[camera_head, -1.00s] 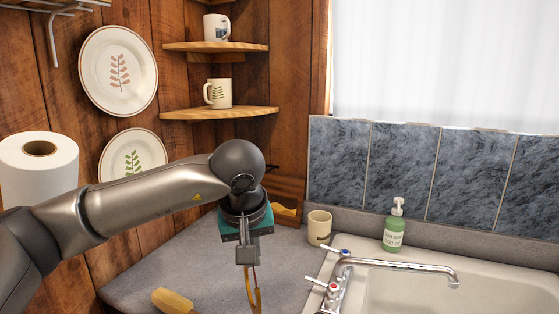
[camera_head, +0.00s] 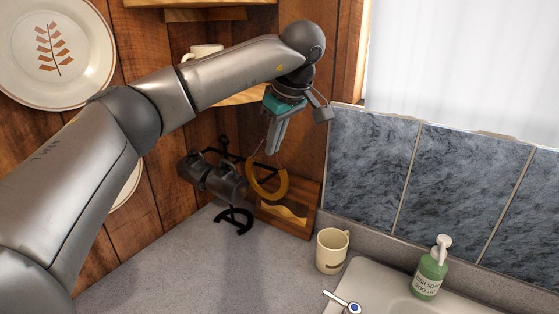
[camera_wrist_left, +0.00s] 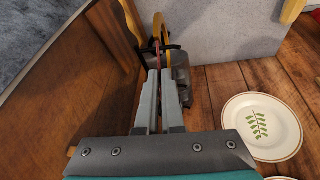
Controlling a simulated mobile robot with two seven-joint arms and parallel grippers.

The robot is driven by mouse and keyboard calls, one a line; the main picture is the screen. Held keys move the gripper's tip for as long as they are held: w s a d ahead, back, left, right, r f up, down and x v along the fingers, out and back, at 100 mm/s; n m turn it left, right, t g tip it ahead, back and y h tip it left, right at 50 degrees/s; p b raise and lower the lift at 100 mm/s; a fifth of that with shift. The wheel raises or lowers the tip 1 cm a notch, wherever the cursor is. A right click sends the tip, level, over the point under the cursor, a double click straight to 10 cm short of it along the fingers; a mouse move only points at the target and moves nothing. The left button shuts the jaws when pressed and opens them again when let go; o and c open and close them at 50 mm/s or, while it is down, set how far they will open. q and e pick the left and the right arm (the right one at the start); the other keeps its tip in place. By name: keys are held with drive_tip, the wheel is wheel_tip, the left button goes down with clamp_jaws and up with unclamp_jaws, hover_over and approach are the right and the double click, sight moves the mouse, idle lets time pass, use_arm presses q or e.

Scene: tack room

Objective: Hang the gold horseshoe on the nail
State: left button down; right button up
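The gold horseshoe (camera_head: 268,192) hangs low below my left gripper (camera_head: 272,150), in front of a wooden block in the corner. A thin reddish cord shows between the horseshoe and the fingers. In the left wrist view, the fingers (camera_wrist_left: 159,76) are close together around this cord (camera_wrist_left: 157,52), and part of the gold horseshoe (camera_wrist_left: 167,28) lies beyond the tips. I cannot make out the nail clearly among the dark metal parts behind the horseshoe. My right gripper is in neither view.
Dark metal pieces (camera_head: 225,181) stand left of the horseshoe, with a black horseshoe shape (camera_head: 235,218) below. A wooden block (camera_head: 298,225) is close behind. A cream mug (camera_head: 331,251) and green soap bottle (camera_head: 429,273) stand to the right. The front counter (camera_head: 215,275) is clear.

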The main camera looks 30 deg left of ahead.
use_arm(q)
drive_tip(key=shift+w+r, duration=0.25)
hover_over(274, 196)
wheel_tip(274, 196, down, 5)
drive_tip(key=shift+w+r, duration=0.1)
wheel_tip(274, 196, down, 5)
drive_tip(key=shift+r+p, duration=0.15)
drive_tip(key=shift+p, duration=0.5)
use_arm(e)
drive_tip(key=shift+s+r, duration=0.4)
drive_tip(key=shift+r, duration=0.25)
use_arm(q)
drive_tip(key=shift+f, duration=0.2)
drive_tip(key=c, duration=1.1)
unclamp_jaws()
drive_tip(key=shift+o, duration=0.2)
